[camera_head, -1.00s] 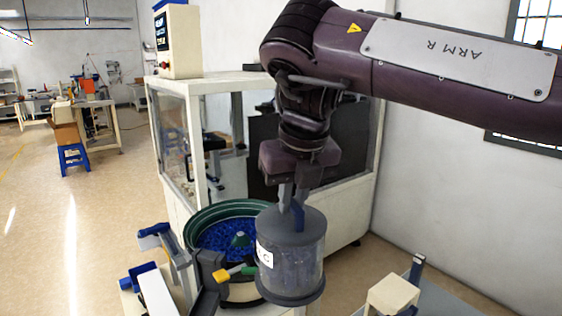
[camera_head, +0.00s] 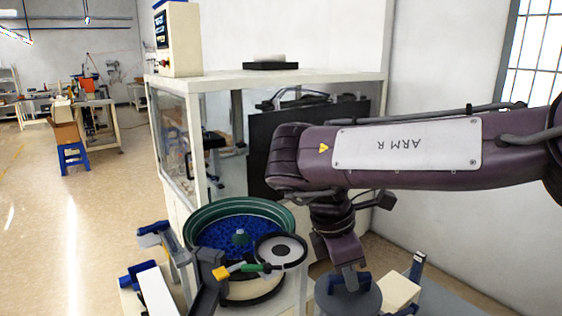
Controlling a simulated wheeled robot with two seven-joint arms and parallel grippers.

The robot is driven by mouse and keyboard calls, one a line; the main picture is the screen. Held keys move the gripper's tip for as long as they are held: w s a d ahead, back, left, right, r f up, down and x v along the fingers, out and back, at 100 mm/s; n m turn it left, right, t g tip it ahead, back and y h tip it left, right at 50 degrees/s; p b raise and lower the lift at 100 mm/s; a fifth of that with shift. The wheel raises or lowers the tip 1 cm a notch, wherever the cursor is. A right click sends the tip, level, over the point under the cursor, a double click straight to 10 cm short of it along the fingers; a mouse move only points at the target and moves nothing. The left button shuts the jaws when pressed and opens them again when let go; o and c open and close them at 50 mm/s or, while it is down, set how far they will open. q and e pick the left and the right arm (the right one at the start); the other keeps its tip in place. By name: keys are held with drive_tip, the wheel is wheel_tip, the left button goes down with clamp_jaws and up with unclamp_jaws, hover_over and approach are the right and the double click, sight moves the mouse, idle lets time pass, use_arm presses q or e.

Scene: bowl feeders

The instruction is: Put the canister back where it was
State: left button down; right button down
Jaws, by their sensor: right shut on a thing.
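The canister (camera_head: 362,304) is at the bottom edge, right of the bowl feeder. Only its grey lid and the blue handle on top show well; its body is cut off by the frame. My right gripper (camera_head: 349,284) points down and is shut on the handle. A round grey-rimmed holder (camera_head: 266,238) with a pale inside and a dark centre stands at the bowl's right rim, empty. The bowl feeder (camera_head: 203,225) has a green rim and many blue parts inside. My left gripper is not in view.
A green and yellow fitting (camera_head: 222,272) sits in front of the bowl. A beige block (camera_head: 402,289) and a dark post (camera_head: 417,264) are just right of the canister. A white machine cabinet (camera_head: 215,83) stands behind. Open floor lies at the left.

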sight(368, 303)
drive_tip(key=s+d+f+m, duration=0.1)
drive_tip(key=f+m, duration=0.1)
drive_tip(key=m, duration=0.1)
drive_tip(key=s+d+f+m+g, duration=0.1)
drive_tip(key=f+m, duration=0.1)
drive_tip(key=m, duration=0.1)
drive_tip(key=s+d+f+m+g, duration=0.1)
drive_tip(key=m, duration=0.1)
drive_tip(key=shift+s+d+f+m+y, duration=0.1)
drive_tip(key=shift+d+f+m+y, duration=0.25)
drive_tip(key=shift+f+m+y, duration=0.05)
drive_tip(key=s+d+f+m+g+y, duration=0.1)
drive_tip(key=s+f+m, duration=0.4)
drive_tip(key=m, duration=0.5)
drive_tip(key=shift+d+f+g+y+b, duration=0.4)
drive_tip(key=shift+d+y, duration=0.4)
drive_tip(key=shift+d, duration=0.55)
drive_tip(key=shift+s+f, duration=0.1)
drive_tip(key=shift+d, duration=0.15)
